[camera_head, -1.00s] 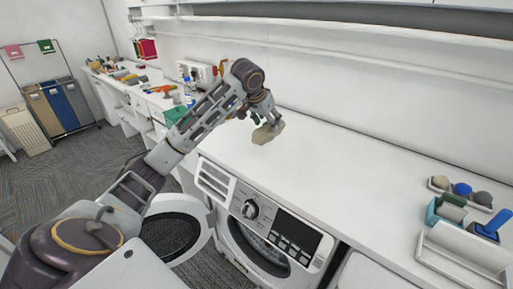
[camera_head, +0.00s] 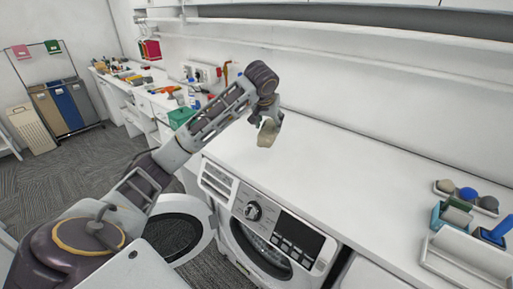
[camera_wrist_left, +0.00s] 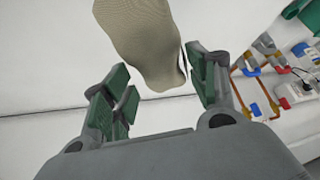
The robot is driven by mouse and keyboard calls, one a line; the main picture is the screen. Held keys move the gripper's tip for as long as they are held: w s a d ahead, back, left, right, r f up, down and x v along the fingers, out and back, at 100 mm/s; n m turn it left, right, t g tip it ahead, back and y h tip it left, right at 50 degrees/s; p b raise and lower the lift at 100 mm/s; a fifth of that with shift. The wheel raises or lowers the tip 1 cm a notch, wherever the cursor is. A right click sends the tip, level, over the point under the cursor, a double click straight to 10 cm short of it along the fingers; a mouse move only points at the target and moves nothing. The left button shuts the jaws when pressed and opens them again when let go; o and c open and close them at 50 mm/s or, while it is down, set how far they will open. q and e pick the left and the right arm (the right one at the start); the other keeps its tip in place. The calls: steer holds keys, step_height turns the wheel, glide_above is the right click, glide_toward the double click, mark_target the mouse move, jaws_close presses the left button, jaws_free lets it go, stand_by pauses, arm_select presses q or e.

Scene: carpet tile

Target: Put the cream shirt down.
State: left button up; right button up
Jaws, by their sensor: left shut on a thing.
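The cream shirt (camera_head: 268,133) is a small, bunched beige piece at the end of my left arm in the head view. My left gripper (camera_head: 270,117) points down and is shut on it, above the white counter over the washing machine. From this angle I cannot tell whether the shirt touches the counter. In the left wrist view the knitted-looking cream shirt (camera_wrist_left: 140,40) sticks out beyond the green-padded fingers of my left gripper (camera_wrist_left: 163,85). Part of the shirt is cut off by the top edge there. My right gripper is not in view.
The white counter (camera_head: 340,165) is clear to the right of the shirt. The washer door (camera_head: 172,238) hangs open below. A green box (camera_head: 181,117) stands further left.

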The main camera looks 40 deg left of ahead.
mark_target(265, 133)
arm_select(q)
steer(key=shift+f, duration=3.05)
steer(key=shift+f+p, duration=0.4)
steer(key=shift+f, duration=1.5)
steer(key=o, duration=1.2)
steer(key=shift+f, duration=0.1)
steer(key=shift+o, duration=0.2)
steer(key=shift+b+v, duration=0.4)
steer(key=shift+v, duration=5.7)
